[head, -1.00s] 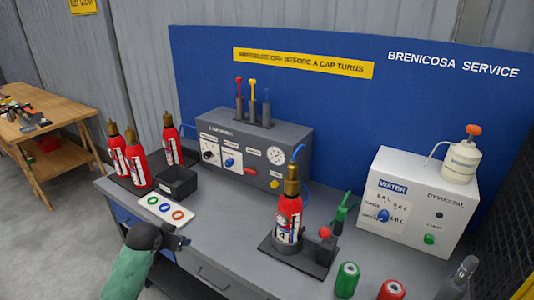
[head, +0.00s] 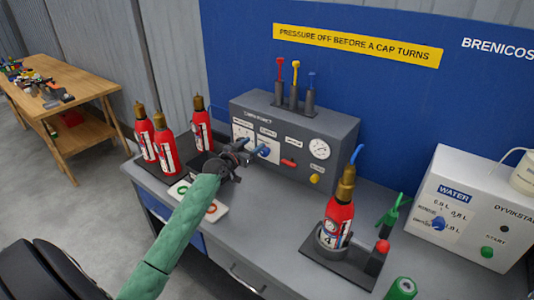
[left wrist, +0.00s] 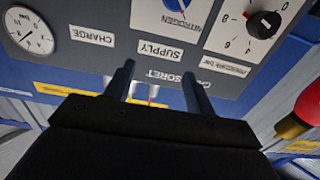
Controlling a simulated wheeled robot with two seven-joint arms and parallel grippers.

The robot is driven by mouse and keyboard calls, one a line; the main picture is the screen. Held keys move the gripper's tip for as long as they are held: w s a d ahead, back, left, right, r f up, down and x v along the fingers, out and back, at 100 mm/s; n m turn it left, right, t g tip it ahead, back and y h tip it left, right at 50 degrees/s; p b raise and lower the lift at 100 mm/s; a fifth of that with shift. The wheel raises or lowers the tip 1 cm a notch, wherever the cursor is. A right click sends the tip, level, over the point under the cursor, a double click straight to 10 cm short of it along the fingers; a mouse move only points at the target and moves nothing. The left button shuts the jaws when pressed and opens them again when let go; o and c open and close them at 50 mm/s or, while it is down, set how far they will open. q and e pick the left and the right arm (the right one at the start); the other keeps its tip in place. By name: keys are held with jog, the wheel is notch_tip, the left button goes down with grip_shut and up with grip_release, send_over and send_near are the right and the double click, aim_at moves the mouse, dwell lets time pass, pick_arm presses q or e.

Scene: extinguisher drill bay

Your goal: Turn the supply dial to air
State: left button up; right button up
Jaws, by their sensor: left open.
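The supply dial is a blue knob (head: 264,150) on a white plate on the front of the grey charging panel (head: 338,160). In the left wrist view its white plate (left wrist: 172,14) shows upside down at the top edge, with the word NITROGEN and the label SUPPLY below. The knob is mostly cut off there, and I cannot tell where it points. My left gripper (head: 250,148) is open and empty just in front of the panel, close to the dial. Its two fingers (left wrist: 158,70) point at the panel, apart from the knob. My right gripper is out of view.
A black pressure knob (left wrist: 263,23) sits beside the supply plate. Red extinguishers (head: 166,150) stand left of my arm, and another (head: 337,220) stands in a holder at right. A white tray with rings (head: 217,211) lies under my forearm. The water unit (head: 450,190) is farther right.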

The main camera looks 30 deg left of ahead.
pick_arm(q)
jog(key=p, duration=0.1)
send_near(263, 154)
jog(key=w, duration=0.3)
jog(key=shift+w+d+p, duration=0.15)
jog(key=shift+w+p, duration=0.4)
jog(key=shift+w, duration=1.3)
jog(key=shift+w+d+p, duration=0.2)
jog(key=shift+w+p, duration=0.35)
jog(key=shift+w, duration=1.35)
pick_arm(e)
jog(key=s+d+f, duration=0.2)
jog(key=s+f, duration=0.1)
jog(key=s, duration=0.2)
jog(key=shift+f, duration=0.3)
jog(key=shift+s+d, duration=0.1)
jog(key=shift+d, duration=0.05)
pick_arm(q)
jog(key=c, duration=1)
jog(key=shift+o, duration=0.2)
